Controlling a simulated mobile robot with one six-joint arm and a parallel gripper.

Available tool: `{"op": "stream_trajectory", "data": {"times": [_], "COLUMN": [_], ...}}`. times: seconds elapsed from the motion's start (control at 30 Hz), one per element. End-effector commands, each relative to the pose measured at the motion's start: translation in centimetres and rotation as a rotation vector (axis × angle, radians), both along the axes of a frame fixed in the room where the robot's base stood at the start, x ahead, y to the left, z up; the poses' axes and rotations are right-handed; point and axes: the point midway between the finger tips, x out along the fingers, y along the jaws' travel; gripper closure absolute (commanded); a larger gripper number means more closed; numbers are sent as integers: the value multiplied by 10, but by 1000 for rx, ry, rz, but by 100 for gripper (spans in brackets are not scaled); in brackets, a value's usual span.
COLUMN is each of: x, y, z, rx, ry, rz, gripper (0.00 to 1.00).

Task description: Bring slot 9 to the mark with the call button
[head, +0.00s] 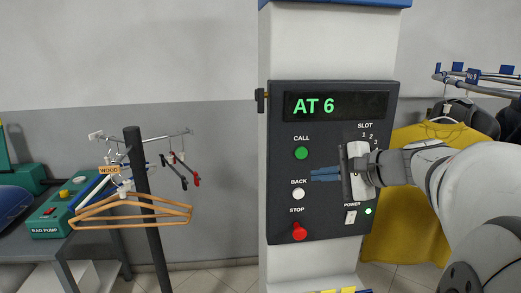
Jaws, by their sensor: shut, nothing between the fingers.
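A dark control panel (334,215) is mounted on a white column. Its display (336,106) reads "AT 6" in green. The green CALL button (301,153) is at the upper left, above the white BACK button (298,194) and the red STOP button (299,231). A SLOT dial area at the right shows 1, 2 and 3; my gripper hides the rest. My gripper (312,174) is shut and empty in front of the panel, its fingertips pointing left, below and right of the CALL button. I cannot tell whether it touches the panel.
A POWER switch (350,217) sits low on the panel beside a lit green lamp (368,211). Clothes, including a yellow garment (408,215), hang from a rail (480,78) at the right. A hanger stand (148,205) and a bag pump (50,220) on a table are at the left.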

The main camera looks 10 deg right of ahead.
Motion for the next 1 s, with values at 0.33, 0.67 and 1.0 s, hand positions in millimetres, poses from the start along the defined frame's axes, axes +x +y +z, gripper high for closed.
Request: {"op": "stream_trajectory", "data": {"times": [0.33,0.67,1.0], "x": [1,30,74], "y": [0,0,-1], "z": [1,2,0], "rx": [3,4,2], "ry": [-1,1,0], "rz": [-2,1,-1], "gripper": [100,100,100]}}
